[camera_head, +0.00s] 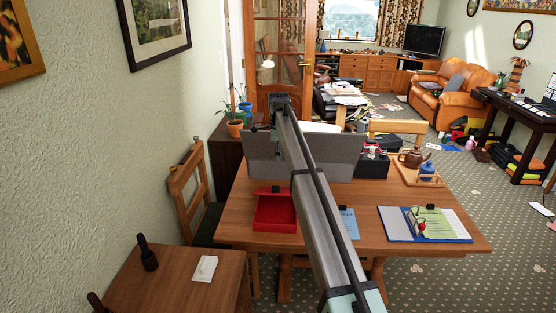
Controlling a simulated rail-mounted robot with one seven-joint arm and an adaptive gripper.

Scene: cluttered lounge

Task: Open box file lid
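I cannot pick out a box file with certainty. A red, shallow, box-like tray (262,218) lies on the left of the wooden table (228,229), with a small dark piece at its back edge. Behind it stands a wide grey upright panel (343,158), partly hidden by my long grey arm. A dark box (371,166) with small items on top stands right of the panel. My arm crosses the picture from the lower middle up to a dark end above the panel. I cannot make out gripper fingers there.
A blue clipboard with papers (398,232) lies at the table's right, near a wooden tray with a brown teapot (412,158). A blue booklet (348,222) lies by my arm. A wooden chair (187,197) and side table (170,283) stand left. Patterned carpet is open at right.

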